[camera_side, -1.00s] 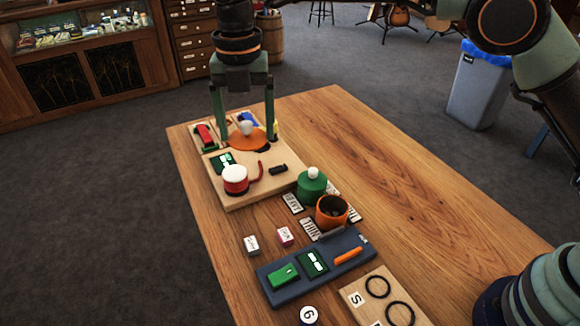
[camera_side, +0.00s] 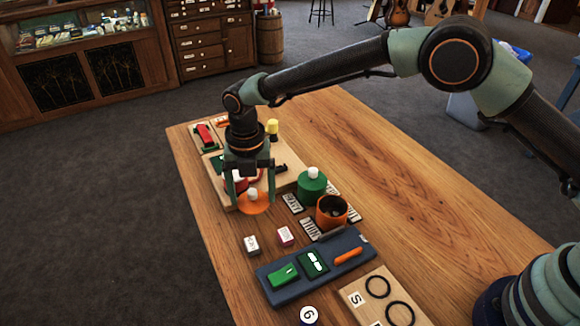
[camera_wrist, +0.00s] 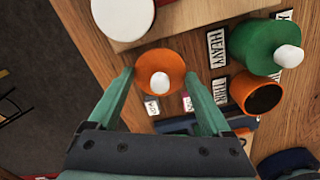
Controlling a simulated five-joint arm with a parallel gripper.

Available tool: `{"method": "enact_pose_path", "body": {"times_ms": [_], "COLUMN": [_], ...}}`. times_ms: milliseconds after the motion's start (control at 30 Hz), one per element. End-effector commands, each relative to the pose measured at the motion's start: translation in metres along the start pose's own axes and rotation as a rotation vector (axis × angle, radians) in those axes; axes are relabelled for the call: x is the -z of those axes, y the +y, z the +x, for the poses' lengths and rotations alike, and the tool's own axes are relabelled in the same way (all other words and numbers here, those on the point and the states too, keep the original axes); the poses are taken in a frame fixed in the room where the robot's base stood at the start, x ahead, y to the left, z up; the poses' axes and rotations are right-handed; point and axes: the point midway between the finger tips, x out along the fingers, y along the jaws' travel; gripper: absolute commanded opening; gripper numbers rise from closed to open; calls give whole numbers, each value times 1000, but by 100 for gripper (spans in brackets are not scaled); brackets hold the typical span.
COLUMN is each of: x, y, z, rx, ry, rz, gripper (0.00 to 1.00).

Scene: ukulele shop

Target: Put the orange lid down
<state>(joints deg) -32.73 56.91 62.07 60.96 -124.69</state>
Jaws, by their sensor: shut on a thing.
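The orange lid (camera_side: 256,207), a round disc with a white knob, is between the two fingers of my gripper (camera_side: 252,203), which is shut on its rim. It also shows in the wrist view (camera_wrist: 150,65), level with both fingertips. In the side view it appears at the front edge of the wooden board; I cannot tell how high it is. The open orange pot (camera_side: 331,214) stands to its right, dark inside, next to the green lidded pot (camera_side: 312,188). The pot's opening also shows in the wrist view (camera_wrist: 259,96).
Label cards reading HEAVY (camera_wrist: 217,48) and THIN (camera_wrist: 220,90) lie beside the pots. Two small label blocks (camera_side: 251,244) lie in front of the lid. A blue tray (camera_side: 270,290) holds several items. The wooden board (camera_side: 290,184) is behind.

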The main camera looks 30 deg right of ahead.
Motion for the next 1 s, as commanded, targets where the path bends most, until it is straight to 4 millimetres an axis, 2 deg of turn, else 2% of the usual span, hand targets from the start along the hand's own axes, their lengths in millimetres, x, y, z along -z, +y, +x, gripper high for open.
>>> {"method": "enact_pose_path", "body": {"times_ms": [300,667,700,733,1000], "x": [0,0,0,0,0], "y": [0,0,0,0,0], "z": [39,42,43,42,41], "rx": [2,1,1,1,1], "ry": [1,1,1,1,0], "rz": [0,0,0,0,0], "gripper": [31,31,87,98,100]}}
